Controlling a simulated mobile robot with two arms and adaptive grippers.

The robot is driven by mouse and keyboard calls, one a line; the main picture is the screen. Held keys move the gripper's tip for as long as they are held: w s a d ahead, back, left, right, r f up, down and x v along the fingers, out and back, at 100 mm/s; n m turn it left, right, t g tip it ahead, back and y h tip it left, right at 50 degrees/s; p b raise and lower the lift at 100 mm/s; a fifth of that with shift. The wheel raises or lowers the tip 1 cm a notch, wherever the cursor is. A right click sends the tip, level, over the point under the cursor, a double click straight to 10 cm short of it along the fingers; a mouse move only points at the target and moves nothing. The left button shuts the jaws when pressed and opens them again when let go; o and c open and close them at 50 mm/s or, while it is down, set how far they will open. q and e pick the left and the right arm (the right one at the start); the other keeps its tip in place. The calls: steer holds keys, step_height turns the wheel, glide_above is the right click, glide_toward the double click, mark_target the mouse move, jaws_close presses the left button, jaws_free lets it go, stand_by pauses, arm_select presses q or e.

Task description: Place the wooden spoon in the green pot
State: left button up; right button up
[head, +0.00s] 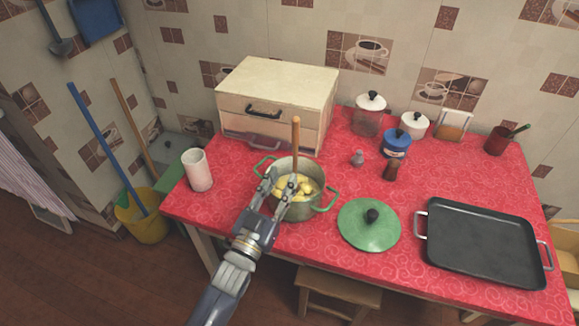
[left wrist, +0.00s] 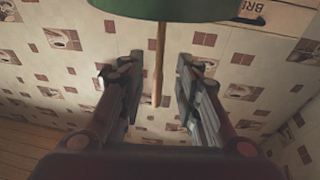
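The wooden spoon (head: 296,136) stands nearly upright in the green pot (head: 318,210), its handle rising above the rim. Its lower end is hidden among yellowish pieces in the pot. My left gripper (head: 281,178) is at the pot's near-left rim, close to the handle. In the left wrist view, my left gripper (left wrist: 158,72) is open, with the spoon handle (left wrist: 158,62) between its spread fingers and a gap on both sides. The green pot (left wrist: 180,8) shows at the top edge. My right gripper is not in view.
The green lid (head: 356,232) lies right of the pot, and a black tray (head: 485,245) lies farther right. A bread box (head: 290,82) stands behind the pot. A white cup (head: 197,170) stands left. Canisters (head: 369,115) and small shakers (head: 390,170) stand behind the lid.

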arm_select(q)
steer(key=v, duration=0.3)
steer(key=shift+s+a+f, duration=0.1)
steer(key=shift+s, duration=0.1)
stand_by(0.3)
